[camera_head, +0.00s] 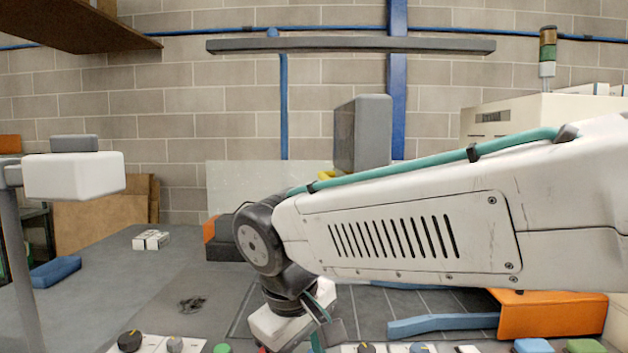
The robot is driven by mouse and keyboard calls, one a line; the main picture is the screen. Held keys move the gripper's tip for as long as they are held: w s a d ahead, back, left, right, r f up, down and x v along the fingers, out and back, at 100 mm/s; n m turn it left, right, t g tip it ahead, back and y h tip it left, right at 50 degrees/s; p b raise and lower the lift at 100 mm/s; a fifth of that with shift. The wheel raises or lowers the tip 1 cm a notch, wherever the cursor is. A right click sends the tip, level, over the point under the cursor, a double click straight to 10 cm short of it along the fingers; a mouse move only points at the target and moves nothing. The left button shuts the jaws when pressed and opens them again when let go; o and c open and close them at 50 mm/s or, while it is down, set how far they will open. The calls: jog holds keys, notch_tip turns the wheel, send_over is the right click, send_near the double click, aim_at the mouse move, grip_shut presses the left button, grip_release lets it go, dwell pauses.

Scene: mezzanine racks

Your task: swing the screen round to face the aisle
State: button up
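A grey upright slab with rounded edges (372,135) stands at the back, right of centre, behind my arm. It looks like the screen, seen at an angle. No lit display shows on the faces I see, and its foot is hidden by my arm. My gripper (318,338) points down at the bottom centre, near a row of knobs and buttons. It is well in front of the slab and apart from it. Its fingertips are partly hidden and cut by the frame edge, so their opening is unclear.
My arm crosses the right half. A white box on a grey post (74,176) stands at left. Knobs (130,341) line the front edge. The grey surface at left is mostly clear.

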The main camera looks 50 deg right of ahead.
jog(key=w+d+r+g+h, duration=0.1)
jog(key=w+d+r+h, duration=0.4)
jog(key=d, duration=0.4)
jog(key=w+d+r+g+h, duration=0.1)
jog(key=w+d+r+h, duration=0.2)
jog(key=w+d+h, duration=0.35)
jog(key=w+d+r+n+t+h, duration=0.3)
jog(key=w+d+r+h, duration=0.3)
jog(key=w+d+r, duration=0.5)
jog(key=shift+y, duration=0.25)
jog(key=d, duration=0.4)
jog(key=w+d, duration=0.1)
jog(key=d, duration=0.1)
jog(key=shift+d+f, duration=0.1)
grip_shut()
